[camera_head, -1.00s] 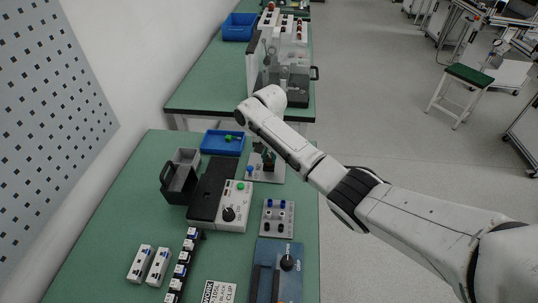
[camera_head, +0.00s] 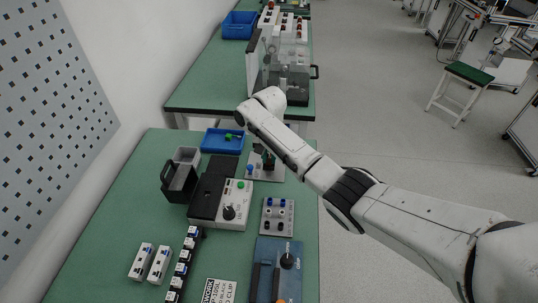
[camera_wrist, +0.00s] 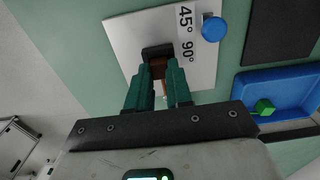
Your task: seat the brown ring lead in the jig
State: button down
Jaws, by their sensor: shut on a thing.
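My gripper (camera_wrist: 160,80) has green fingers and points down at the jig, a pale plate (camera_wrist: 125,45) with a "45° 90°" label and a blue knob (camera_wrist: 214,28). The fingers are shut on the brown ring lead (camera_wrist: 158,70), of which only a small brown part shows between the tips. The tips and lead are right at a black block (camera_wrist: 157,51) on the plate; I cannot tell whether the lead is inside it. In the head view, the jig plate (camera_head: 275,175) is at the far right of the near bench, with my gripper (camera_head: 268,161) small and partly hidden over it.
A blue tray (camera_head: 222,150) with a green block stands behind and left of the jig.

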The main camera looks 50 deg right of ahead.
jog(key=c, duration=0.9)
grip_release()
jog(key=shift+c, duration=0.2)
notch_tip(320, 180, up, 11)
jog(key=shift+f+b, duration=0.15)
jog(key=shift+b, duration=0.15)
